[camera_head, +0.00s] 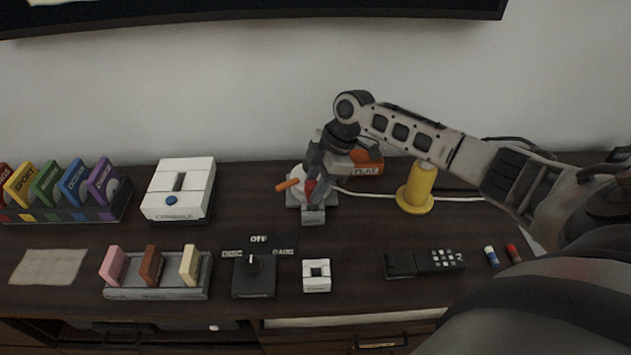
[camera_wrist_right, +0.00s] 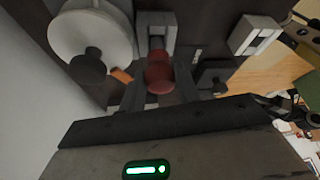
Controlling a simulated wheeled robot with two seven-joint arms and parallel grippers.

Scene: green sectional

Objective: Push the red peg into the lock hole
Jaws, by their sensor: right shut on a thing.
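The red peg (camera_head: 310,188) is between the fingers of my right gripper (camera_head: 314,190), low over the back middle of the dark cabinet top. In the right wrist view the peg (camera_wrist_right: 158,76) shows its rounded red end, with a grey finger on each side of it. A grey block (camera_head: 313,216), which seems to be the lock, stands just in front of the gripper. It also shows in the right wrist view (camera_wrist_right: 157,22), close beyond the peg. The hole is hidden, so I cannot tell how deep the peg sits. My left gripper is not in view.
A white disc (camera_wrist_right: 90,42) with a dark knob and an orange handle (camera_head: 287,185) are close beside the gripper. A yellow post (camera_head: 418,186) stands to the right. A white console (camera_head: 180,190) stands left, and a small white box (camera_head: 317,275) in front.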

